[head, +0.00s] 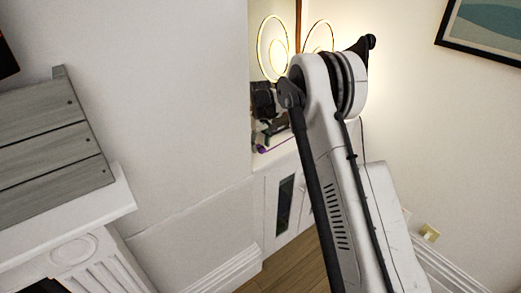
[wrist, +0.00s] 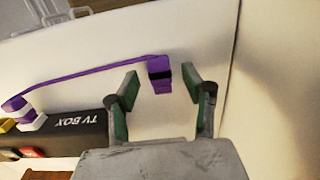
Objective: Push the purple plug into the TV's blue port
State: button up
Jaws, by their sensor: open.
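The purple plug (wrist: 160,76), with a dark band across it, lies on a pale surface in the wrist view. A flat purple cable (wrist: 95,70) runs left from it to a white and purple end beside the black TV box (wrist: 75,132). My gripper (wrist: 160,80) is open, its green and black fingers on either side of the plug with gaps; touching cannot be told. In the head view my gripper (head: 268,132) is small and dark above the cabinet shelf, with a bit of purple below it. The TV and its blue port are not clearly seen.
A yellow piece (wrist: 8,125) and a red piece (wrist: 32,153) sit at the left by the TV box. A wall or edge stands right of the fingers. In the head view, a white cabinet (head: 272,222) is in a recess beside a wall corner.

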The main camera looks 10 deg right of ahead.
jog(key=shift+f, duration=0.3)
jog(key=c, duration=1)
jog(key=shift+r, duration=0.1)
jog(key=shift+c, duration=0.2)
